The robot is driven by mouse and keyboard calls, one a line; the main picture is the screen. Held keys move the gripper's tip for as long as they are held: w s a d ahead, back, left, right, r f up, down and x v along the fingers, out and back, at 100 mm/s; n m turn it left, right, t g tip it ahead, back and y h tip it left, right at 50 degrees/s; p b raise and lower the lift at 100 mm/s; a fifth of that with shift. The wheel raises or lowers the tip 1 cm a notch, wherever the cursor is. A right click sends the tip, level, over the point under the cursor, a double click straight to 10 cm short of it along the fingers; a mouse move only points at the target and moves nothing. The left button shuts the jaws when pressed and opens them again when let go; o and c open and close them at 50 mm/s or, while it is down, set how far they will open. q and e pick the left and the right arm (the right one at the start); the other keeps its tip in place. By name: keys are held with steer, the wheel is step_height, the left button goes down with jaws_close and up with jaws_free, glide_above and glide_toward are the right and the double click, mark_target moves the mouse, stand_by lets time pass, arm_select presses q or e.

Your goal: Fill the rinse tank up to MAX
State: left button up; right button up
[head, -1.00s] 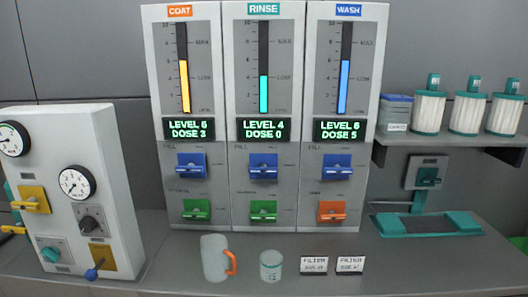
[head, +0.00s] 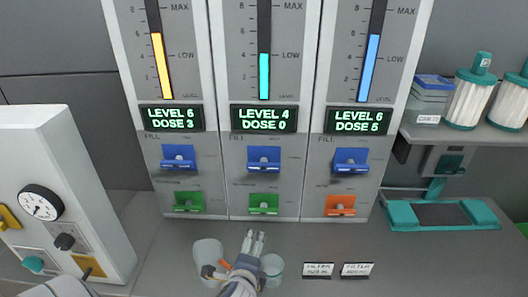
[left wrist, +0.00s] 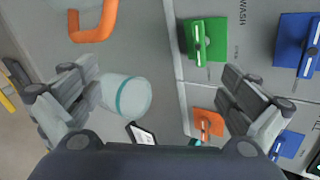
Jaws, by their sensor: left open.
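The rinse tank (head: 276,78) is the middle panel, with a teal column near 4 and a display (head: 263,118) reading LEVEL 4, DOSE 0. MAX is marked near the top of its scale. Its blue FILL lever (head: 263,159) sits above a green lever (head: 264,204). My left gripper (head: 254,238) is open and empty, low in front of the rinse panel, below the green lever. In the left wrist view, the open jaws (left wrist: 160,90) frame a green lever (left wrist: 203,40) and an orange lever (left wrist: 207,125). My right gripper is not in view.
The coat panel (head: 195,80) and wash panel (head: 395,80) flank it, each with its own levers. A mug (head: 207,255) and a jar (head: 272,266) stand on the counter beside my gripper. A gauge box (head: 60,180) stands left.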

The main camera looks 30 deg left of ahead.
arm_select(q)
steer(key=w+a+r+m+t+y, duration=0.2)
steer(key=w+r+m, duration=0.3)
steer(key=r, duration=0.1)
steer(key=m+t+y, duration=0.2)
steer(key=m+t, duration=0.2)
steer(key=m, duration=0.6)
glide_toward(263, 167)
steer(key=p+x, duration=0.2)
steer(key=x, duration=0.8)
steer(key=shift+w+a+p, duration=0.15)
steer(key=shift+w+p, duration=0.15)
steer(key=shift+w, duration=0.1)
steer(key=c, duration=1)
